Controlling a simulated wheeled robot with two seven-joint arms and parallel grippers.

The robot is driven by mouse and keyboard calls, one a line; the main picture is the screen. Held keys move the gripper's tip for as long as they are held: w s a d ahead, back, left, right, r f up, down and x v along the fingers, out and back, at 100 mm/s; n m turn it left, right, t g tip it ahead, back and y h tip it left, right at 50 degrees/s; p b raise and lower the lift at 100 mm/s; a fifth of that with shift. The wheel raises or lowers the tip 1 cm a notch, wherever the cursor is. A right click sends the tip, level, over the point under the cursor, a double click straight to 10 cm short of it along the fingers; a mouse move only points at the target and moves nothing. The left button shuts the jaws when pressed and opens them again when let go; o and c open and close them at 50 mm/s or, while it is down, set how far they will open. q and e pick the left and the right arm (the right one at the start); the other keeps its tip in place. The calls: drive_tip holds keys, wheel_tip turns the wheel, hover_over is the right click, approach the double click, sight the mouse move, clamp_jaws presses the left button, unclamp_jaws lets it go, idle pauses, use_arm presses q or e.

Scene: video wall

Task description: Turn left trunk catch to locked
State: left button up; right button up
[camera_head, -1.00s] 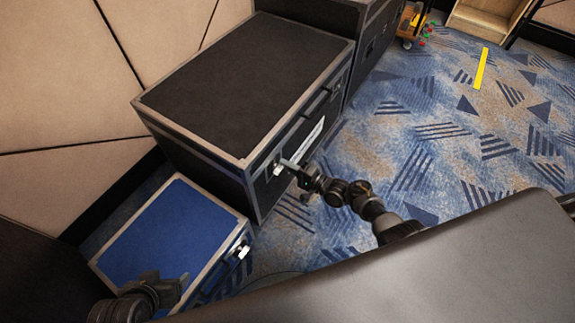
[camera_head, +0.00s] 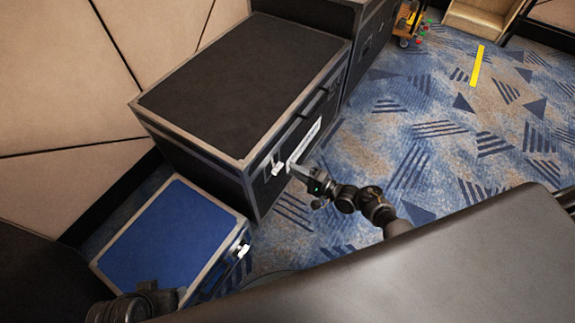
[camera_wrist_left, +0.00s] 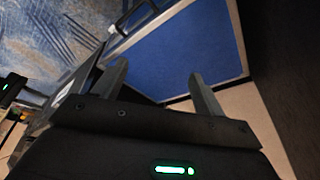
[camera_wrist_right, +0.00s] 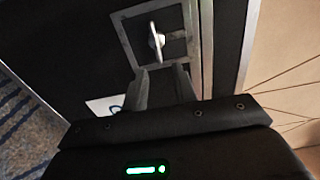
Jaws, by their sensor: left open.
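The large black trunk (camera_head: 245,85) has a silver catch (camera_head: 276,169) at the left end of its front face. In the right wrist view the catch (camera_wrist_right: 156,40) is a pale wing knob in a square metal plate, its wing nearly upright in the picture. My right gripper (camera_head: 293,169) is just right of the catch in the head view. In the right wrist view its fingers (camera_wrist_right: 160,72) are parted by a narrow gap, empty, below the knob and apart from it. My left gripper (camera_wrist_left: 158,78) is open and empty over the blue case, low at left in the head view.
The blue case (camera_head: 165,232) stands left of the trunk, with its own pale latch (camera_head: 243,251). Another dark case (camera_head: 372,40) stands behind the trunk. A padded wall (camera_head: 60,80) closes the left side. Patterned carpet (camera_head: 440,120) is free at right.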

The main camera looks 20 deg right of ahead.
use_arm(q)
drive_tip(key=shift+p+x, duration=0.3)
drive_tip(key=shift+x, duration=0.75)
use_arm(e)
drive_tip(key=v, duration=0.6)
use_arm(q)
drive_tip(key=shift+s, duration=0.15)
use_arm(e)
drive_tip(key=shift+s, duration=0.15)
